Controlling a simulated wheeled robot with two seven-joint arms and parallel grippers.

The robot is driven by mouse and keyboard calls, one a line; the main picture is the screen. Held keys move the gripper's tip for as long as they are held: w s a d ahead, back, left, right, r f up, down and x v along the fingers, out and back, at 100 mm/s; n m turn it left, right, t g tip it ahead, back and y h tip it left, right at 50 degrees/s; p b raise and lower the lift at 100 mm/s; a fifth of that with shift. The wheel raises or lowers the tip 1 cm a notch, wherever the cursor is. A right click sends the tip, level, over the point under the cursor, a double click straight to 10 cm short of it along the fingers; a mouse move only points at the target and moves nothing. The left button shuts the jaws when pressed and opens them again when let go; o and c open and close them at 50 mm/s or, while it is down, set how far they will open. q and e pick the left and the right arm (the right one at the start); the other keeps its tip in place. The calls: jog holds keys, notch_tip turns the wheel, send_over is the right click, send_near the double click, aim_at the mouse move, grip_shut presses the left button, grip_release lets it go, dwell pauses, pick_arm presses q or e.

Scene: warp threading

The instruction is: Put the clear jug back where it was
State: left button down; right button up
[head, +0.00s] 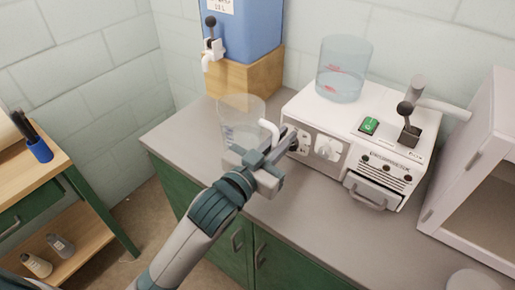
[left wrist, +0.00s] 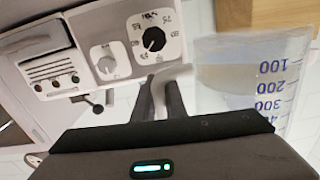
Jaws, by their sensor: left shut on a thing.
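The clear jug (head: 240,112) is see-through, with blue volume marks and a white handle (head: 268,130). In the head view it is upright at the left part of the grey counter, in front of the wooden block. My left gripper (head: 277,146) is shut on the jug's handle. In the left wrist view the jug (left wrist: 255,80) is at the right, with its handle (left wrist: 165,82) between the fingers (left wrist: 158,100). I cannot tell whether the jug's base touches the counter. My right gripper is not in view.
A white machine (head: 320,112) with dials stands close to the right, bearing a clear bluish cylinder (head: 343,70). A blue tank (head: 250,30) with a tap (head: 212,50) sits on a wooden block (head: 262,78) behind. The counter (head: 180,130) is bare left of the jug.

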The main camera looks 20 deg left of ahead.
aim_at(261, 137)
pick_arm(q)
jog(key=w+a+f, duration=0.1)
jog(key=a, duration=0.1)
jog(key=w+a+f, duration=0.1)
jog(key=a+f, duration=0.1)
jog(key=w+a+f, duration=0.1)
jog(key=w+a, duration=0.1)
jog(key=shift+a+f, duration=0.15)
jog(key=shift+a, duration=0.05)
jog(key=shift+s+f, duration=0.1)
jog(key=shift+f, duration=1.9)
jog(key=shift+f, duration=0.15)
jog(key=c, duration=1.8)
grip_release()
